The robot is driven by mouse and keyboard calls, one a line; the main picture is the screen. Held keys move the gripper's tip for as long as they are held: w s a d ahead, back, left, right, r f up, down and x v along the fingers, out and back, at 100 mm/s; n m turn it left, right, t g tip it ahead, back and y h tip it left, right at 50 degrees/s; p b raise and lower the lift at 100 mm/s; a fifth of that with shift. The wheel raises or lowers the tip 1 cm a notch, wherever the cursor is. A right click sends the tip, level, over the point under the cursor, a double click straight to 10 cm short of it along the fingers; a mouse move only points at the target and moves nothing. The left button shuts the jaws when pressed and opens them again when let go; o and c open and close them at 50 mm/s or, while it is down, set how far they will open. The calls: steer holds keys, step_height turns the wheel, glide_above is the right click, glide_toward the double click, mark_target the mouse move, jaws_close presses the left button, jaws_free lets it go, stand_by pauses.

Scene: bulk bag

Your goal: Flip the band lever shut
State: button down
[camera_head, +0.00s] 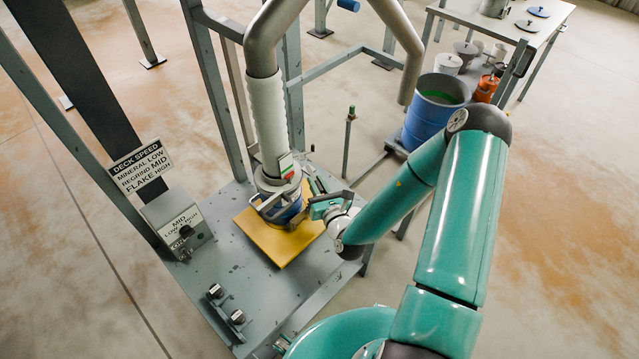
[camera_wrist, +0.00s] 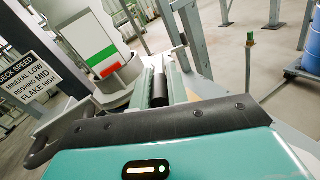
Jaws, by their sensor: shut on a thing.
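The ribbed white spout (camera_head: 268,125) hangs from a grey pipe, with a grey clamp band (camera_head: 275,186) around its lower end. It also shows in the wrist view as a white sleeve (camera_wrist: 88,38) with a green and red mark. My gripper (camera_head: 314,195) is at the right side of the band. In the wrist view a dark cylindrical grip, apparently the band lever (camera_wrist: 160,88), lies along the teal fingers. My gripper is shut on it. Its contact point is partly hidden by my gripper's teal body. A blue part shows below the band, above a yellow plate (camera_head: 270,245).
A control box (camera_head: 178,222) and a deck speed sign (camera_head: 140,170) stand left on the grey deck. Frame posts rise around the spout. A blue drum (camera_head: 432,115) and a table (camera_head: 520,30) with containers stand at the back right. A thin post (camera_head: 348,140) stands behind my gripper.

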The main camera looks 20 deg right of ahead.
stand_by(0.3)
steer(key=c, duration=1.4)
jaws_free()
steer(key=shift+o, duration=0.2)
steer(key=s+d, duration=0.1)
steer(key=s, duration=1.1)
steer(key=shift+d, duration=0.3)
